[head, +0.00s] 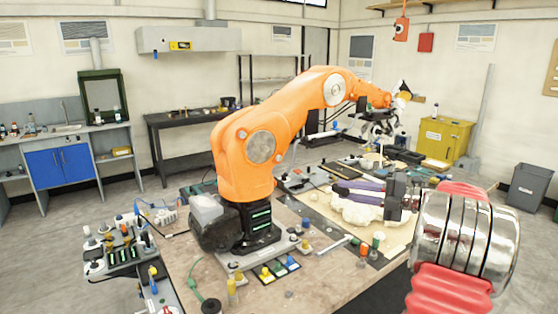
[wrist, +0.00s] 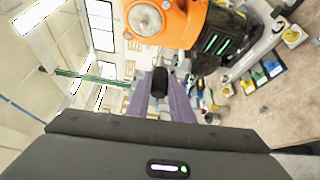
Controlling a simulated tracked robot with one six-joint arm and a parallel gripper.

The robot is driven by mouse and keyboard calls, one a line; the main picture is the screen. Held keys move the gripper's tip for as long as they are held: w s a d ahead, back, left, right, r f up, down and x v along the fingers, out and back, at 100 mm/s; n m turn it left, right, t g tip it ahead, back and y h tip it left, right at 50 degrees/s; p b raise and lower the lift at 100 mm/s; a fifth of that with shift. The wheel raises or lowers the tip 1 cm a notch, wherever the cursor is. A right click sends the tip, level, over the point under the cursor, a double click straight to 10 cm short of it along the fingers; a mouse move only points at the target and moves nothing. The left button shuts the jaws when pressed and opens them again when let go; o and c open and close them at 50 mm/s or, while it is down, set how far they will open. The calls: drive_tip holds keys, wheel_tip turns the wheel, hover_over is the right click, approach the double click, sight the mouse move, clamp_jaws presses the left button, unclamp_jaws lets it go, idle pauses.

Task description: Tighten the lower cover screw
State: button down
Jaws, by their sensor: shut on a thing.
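My gripper (head: 343,189) is at the right of the bench in the head view, its two purple fingers pointing left from a dark body. In the wrist view, the fingers of my gripper (wrist: 160,98) run away from the camera, with a small black object (wrist: 160,80) held between them near the tips. It looks like the end of a tool handle, but I cannot tell which tool. The fingers are above or in front of a whitish foam lump (head: 355,212). I cannot make out the cover or its lower screw in either view.
An orange robot arm (head: 252,150) stands on the bench (head: 325,275), left of my gripper; it also looms at the top of the wrist view (wrist: 175,20). Coloured buttons and small parts lie around its base. A yellow cabinet (head: 445,138) and grey bin (head: 528,185) stand behind.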

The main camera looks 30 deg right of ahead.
drive_tip(key=shift+s+d, duration=0.1)
drive_tip(key=shift+s, duration=2.4)
drive_tip(key=shift+w+d+r+h, duration=0.15)
drive_tip(key=shift+w+d+h, duration=0.15)
drive_tip(key=shift+d, duration=0.1)
drive_tip(key=w+a+f+m+t+h, duration=0.2)
drive_tip(key=w+a+f+m+h, duration=0.5)
drive_tip(key=w+a+f, duration=0.7)
drive_tip(key=a+f+n+y, duration=0.1)
drive_tip(key=a+f, duration=0.2)
drive_tip(key=a, duration=0.7)
drive_tip(key=a+f+n+y, duration=0.1)
drive_tip(key=a+f+n, duration=0.1)
drive_tip(key=a, duration=0.8)
drive_tip(key=a+f+n+y, duration=0.1)
drive_tip(key=a+f, duration=0.2)
drive_tip(key=a, duration=0.7)
drive_tip(key=shift+s+f+y, duration=0.3)
drive_tip(key=shift+s+f, duration=0.05)
drive_tip(key=shift+s, duration=0.1)
